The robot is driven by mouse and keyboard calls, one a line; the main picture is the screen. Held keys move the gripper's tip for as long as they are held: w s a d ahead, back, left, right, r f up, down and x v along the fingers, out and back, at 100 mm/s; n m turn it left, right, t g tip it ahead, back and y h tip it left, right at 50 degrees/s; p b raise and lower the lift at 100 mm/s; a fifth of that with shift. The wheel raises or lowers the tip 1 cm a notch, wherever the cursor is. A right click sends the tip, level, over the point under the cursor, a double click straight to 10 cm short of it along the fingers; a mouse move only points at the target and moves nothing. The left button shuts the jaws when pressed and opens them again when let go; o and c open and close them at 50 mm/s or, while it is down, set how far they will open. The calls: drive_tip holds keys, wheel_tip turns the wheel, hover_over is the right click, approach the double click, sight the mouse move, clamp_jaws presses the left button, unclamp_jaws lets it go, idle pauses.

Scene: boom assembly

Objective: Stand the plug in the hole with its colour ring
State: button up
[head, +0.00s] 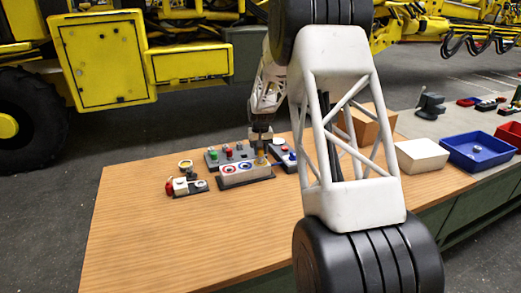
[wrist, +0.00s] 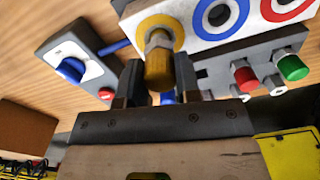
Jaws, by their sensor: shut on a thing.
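A white block (head: 245,173) on a dark base stands on the table, with rings on its top. The red ring (head: 228,169) and blue ring (head: 245,166) are clear; the yellow ring (wrist: 172,24) shows beside them in the wrist view. My gripper (head: 261,145) is over the block's right end. It is shut on a yellow, brass-like plug (wrist: 159,72) with a grey collar, one finger on each side. The plug (head: 261,159) is about upright, its far end lined up with the yellow ring. I cannot tell how deep it sits in the hole.
A panel with red and green knobs (head: 228,154) stands behind the block. A box with a blue knob (head: 284,154) stands close right, and small switch units (head: 187,186) left. A white box (head: 421,156) and blue bin (head: 478,151) are farther right. The front table is clear.

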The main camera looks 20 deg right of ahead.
drive_tip(key=shift+f, duration=0.65)
drive_tip(key=o, duration=1)
drive_tip(key=shift+r, duration=3.5)
